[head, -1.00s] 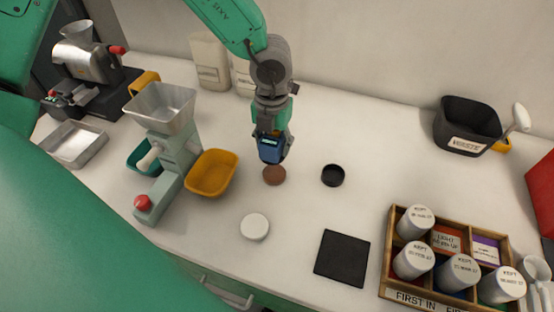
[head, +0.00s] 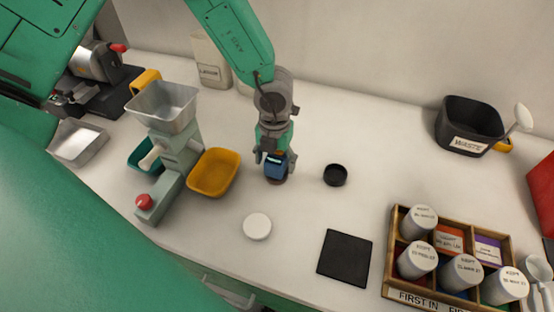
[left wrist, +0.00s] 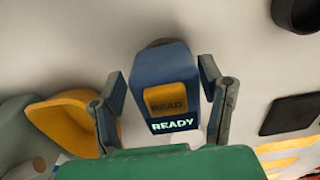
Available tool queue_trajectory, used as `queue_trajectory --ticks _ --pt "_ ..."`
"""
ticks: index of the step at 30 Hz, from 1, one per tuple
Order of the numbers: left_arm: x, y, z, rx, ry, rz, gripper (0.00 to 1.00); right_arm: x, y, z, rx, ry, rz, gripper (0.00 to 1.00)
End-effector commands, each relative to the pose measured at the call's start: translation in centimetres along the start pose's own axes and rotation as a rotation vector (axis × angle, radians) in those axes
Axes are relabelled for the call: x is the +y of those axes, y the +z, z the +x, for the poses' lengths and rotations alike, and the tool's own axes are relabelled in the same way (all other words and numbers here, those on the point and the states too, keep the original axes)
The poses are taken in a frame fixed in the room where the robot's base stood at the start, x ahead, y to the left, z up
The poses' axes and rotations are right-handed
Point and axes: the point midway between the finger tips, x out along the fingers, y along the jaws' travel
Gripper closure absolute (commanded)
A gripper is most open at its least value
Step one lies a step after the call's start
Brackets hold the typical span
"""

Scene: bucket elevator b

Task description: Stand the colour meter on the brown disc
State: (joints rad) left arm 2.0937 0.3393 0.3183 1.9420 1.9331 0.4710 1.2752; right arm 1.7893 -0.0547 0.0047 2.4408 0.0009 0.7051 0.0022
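The colour meter (head: 276,166) is a blue block with a yellow panel and a lit READY display. It stands about upright over the brown disc, which it almost wholly hides in the head view. A dark brown edge of the disc (left wrist: 158,43) shows behind the meter's far end in the left wrist view. My left gripper (head: 275,160) is around the meter (left wrist: 162,95), one finger on each side. Its fingers are spread, with narrow gaps to the meter's sides in the left wrist view. My right gripper is not in view.
A yellow tray (head: 214,173) and a grey-green hopper machine (head: 178,150) stand to the left. A black round cup (head: 335,175) is close on the right. A white disc (head: 257,227) and a black mat (head: 344,257) lie nearer. A wooden jar rack (head: 395,230) stands at right.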

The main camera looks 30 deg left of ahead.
Motion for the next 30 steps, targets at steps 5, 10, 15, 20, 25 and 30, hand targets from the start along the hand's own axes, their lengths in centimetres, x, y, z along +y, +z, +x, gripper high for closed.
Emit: queue_trajectory --ticks 5,10,15,20,25,30 --pt "-0.3 0.0 -0.1 -0.001 0.003 0.002 0.38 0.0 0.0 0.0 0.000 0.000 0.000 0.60" --pt "-0.5 0.0 -0.7 -0.003 0.004 0.001 0.38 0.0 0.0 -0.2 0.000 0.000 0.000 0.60" --pt "-0.3 0.1 -3.3 -0.005 -0.002 0.000 0.38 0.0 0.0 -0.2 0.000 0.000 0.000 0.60" --pt "-0.1 0.1 -6.9 -0.004 -0.004 0.000 0.38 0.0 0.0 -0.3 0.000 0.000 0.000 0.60" --pt "-0.1 0.1 -10.1 -0.003 -0.003 0.000 0.38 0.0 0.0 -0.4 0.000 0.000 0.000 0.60" --pt "-0.2 0.0 -11.9 -0.001 0.000 0.001 0.38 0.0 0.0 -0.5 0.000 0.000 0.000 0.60"
